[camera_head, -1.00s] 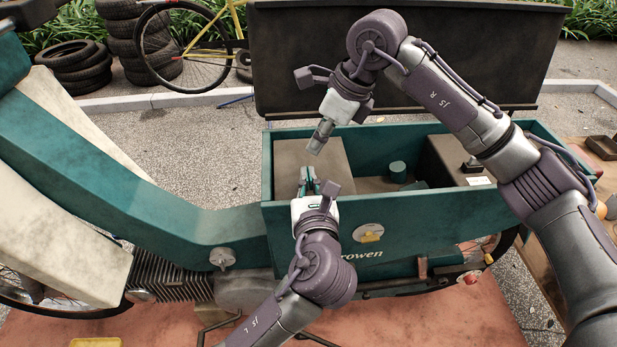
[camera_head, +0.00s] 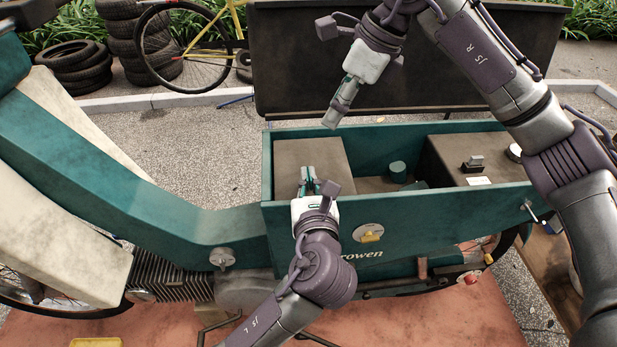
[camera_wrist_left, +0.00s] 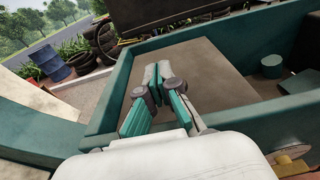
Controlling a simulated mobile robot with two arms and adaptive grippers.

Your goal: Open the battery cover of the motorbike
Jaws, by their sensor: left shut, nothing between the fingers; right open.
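The motorbike's teal box (camera_head: 450,216) stands open at the top. A dark lid panel (camera_head: 400,60) stands raised behind it. Inside at the left is a flat brown-grey cover (camera_head: 325,153), which also shows in the left wrist view (camera_wrist_left: 205,72). Which part is the battery cover I cannot tell for sure. My left gripper (camera_head: 307,172) is shut and empty, over the near part of the brown-grey cover; it also shows in the left wrist view (camera_wrist_left: 157,72). Whether it touches the cover is unclear. My right gripper (camera_head: 334,118) is open and empty, above the box's back edge.
A dark block (camera_head: 478,150) with a small black fitting fills the right of the box. A small green cylinder (camera_head: 397,171) sits between it and the cover. A yellow-tabbed latch (camera_head: 370,234) is on the front wall. My right arm crosses the right side.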

